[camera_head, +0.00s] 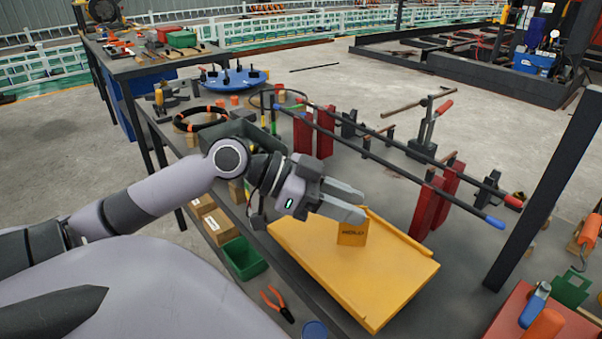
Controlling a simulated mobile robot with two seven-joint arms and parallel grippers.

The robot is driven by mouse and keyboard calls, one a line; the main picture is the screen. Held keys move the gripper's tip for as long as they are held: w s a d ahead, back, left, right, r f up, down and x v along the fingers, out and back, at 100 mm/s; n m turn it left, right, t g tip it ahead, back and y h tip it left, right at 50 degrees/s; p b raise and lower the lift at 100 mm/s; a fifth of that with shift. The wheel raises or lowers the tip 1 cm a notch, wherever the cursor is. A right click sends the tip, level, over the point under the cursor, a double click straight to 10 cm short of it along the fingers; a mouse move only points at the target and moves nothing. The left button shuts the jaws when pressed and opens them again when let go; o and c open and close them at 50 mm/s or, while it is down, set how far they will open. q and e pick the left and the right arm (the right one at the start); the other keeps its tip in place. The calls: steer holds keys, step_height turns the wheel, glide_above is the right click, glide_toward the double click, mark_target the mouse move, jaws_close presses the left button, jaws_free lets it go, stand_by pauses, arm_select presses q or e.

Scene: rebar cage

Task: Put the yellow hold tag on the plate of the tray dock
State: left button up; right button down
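The yellow hold tag (352,234) stands nearly upright, with dark lettering facing me, over the far right part of the yellow-orange plate of the tray dock (340,277). Its lower edge seems to meet the plate; I cannot tell if it touches. My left gripper (362,206) reaches in from the left, just above the tag. Its two fingers show a gap between them, so it looks open. The near finger hides part of the tag's top. My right gripper is not in view.
Red stands (431,205) holding long dark bars rise behind the plate. A green bin (244,257) and orange-handled pliers (276,302) lie to its left and front. A red box (545,318) is at the lower right. A dark post (545,190) stands on the right.

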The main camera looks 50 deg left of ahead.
arm_select(q)
steer(key=v, duration=0.8)
steer(key=shift+s+a, duration=0.2)
steer(key=shift+a, duration=0.1)
steer(key=shift+r, duration=0.1)
stand_by(0.4)
